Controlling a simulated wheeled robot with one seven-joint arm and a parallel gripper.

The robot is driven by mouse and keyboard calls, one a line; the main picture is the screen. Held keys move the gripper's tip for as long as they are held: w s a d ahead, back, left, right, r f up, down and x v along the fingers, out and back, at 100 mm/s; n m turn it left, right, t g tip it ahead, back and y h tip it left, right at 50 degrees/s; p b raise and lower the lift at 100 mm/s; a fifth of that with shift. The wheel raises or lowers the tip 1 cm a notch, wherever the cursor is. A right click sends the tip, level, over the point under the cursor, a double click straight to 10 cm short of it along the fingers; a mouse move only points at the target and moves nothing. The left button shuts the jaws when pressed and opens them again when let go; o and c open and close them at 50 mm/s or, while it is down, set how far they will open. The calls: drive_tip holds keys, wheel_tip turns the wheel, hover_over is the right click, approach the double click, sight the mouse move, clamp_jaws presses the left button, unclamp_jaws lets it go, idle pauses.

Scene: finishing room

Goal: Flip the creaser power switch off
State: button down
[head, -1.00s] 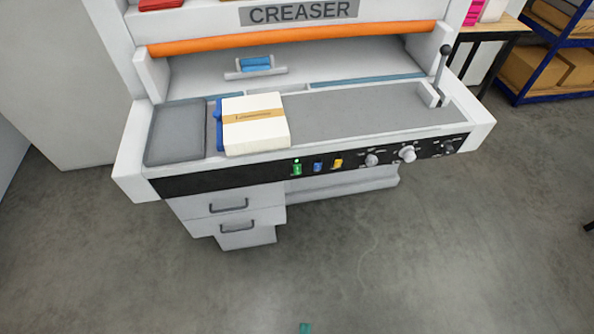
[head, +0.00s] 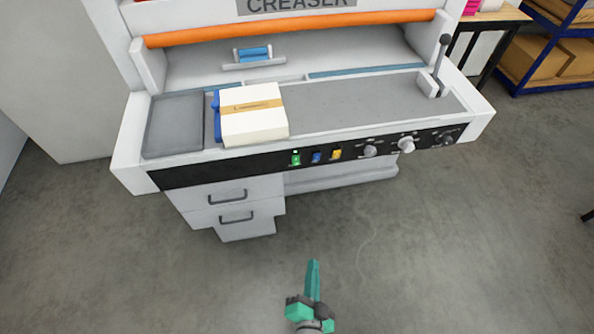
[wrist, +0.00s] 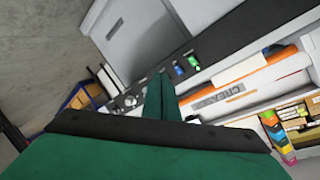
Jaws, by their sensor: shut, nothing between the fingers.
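The creaser (head: 400,105) is a white machine with a black control strip along its front edge. A lit green switch (head: 296,158) sits on the strip, left of a blue switch (head: 317,157) and a yellow switch (head: 336,154). In the wrist view the green switch (wrist: 194,63) and blue switch (wrist: 179,70) show just past my fingers. My teal gripper (head: 314,264) is shut and empty, in front of and below the strip in the head view, apart from the switches. Its fingers (wrist: 160,95) also show in the wrist view.
Several knobs (head: 406,145) stand to the right on the strip. A paper stack (head: 253,125) with a tan band lies on the creaser bed, beside a grey tray (head: 173,127). A lever (head: 441,62) rises at the right end. The floor (head: 420,260) in front is clear.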

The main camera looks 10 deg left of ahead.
sight(295, 164)
drive_tip(key=w+a+r+m+y, duration=0.2)
drive_tip(key=w+m, duration=0.1)
drive_tip(key=w, duration=0.6)
drive_tip(key=w+a+r+m+y, duration=0.2)
drive_tip(key=w+m, duration=0.1)
drive_tip(key=w, duration=0.6)
drive_tip(key=shift+w, duration=0.3)
drive_tip(key=x, duration=1.3)
drive_tip(key=shift+w+a+r, duration=0.15)
drive_tip(key=shift+w, duration=0.35)
drive_tip(key=shift+a, duration=0.1)
